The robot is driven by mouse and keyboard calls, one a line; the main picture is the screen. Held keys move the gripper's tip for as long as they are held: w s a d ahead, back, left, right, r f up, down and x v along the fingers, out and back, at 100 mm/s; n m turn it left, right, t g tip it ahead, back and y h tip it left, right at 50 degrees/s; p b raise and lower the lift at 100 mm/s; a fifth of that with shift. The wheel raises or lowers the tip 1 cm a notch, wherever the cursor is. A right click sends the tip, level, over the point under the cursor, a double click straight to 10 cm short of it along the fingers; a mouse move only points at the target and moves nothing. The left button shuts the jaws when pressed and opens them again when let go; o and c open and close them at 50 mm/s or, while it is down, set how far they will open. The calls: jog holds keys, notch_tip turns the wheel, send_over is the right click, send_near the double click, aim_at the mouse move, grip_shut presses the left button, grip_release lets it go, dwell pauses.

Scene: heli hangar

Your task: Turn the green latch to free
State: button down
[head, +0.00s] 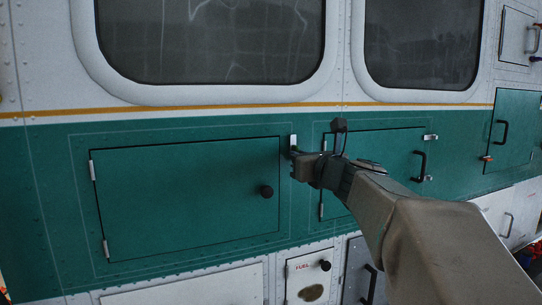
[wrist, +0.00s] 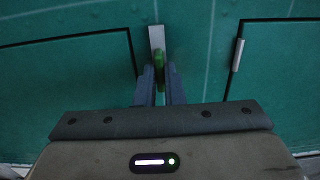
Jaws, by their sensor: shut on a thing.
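The green latch (wrist: 158,72) is a small green piece below a light metal plate (wrist: 156,38), beside the edge of a green hatch door. In the wrist view my gripper (wrist: 160,88) has its two fingers on either side of the latch, shut on it. In the head view my gripper (head: 296,160) is at the upper right corner of the large green hatch (head: 185,198), just below the light plate (head: 293,141). The latch is mostly hidden there by the gripper.
A second green hatch (head: 395,150) with a black handle (head: 420,166) is to the right, partly behind my arm. Windows (head: 210,40) are above. A white fuel panel (head: 308,278) with a black knob is below. Another handled hatch (head: 514,130) is at far right.

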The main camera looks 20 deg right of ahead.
jog(key=shift+f, duration=0.25)
jog(key=c, duration=1.6)
grip_release()
jog(key=shift+o, duration=0.4)
jog(key=shift+r, duration=0.1)
jog(key=shift+s, duration=0.1)
jog(key=s+b, duration=0.1)
jog(key=s, duration=1.2)
jog(key=shift+s+d+b, duration=0.3)
jog(key=shift+s+b, duration=0.05)
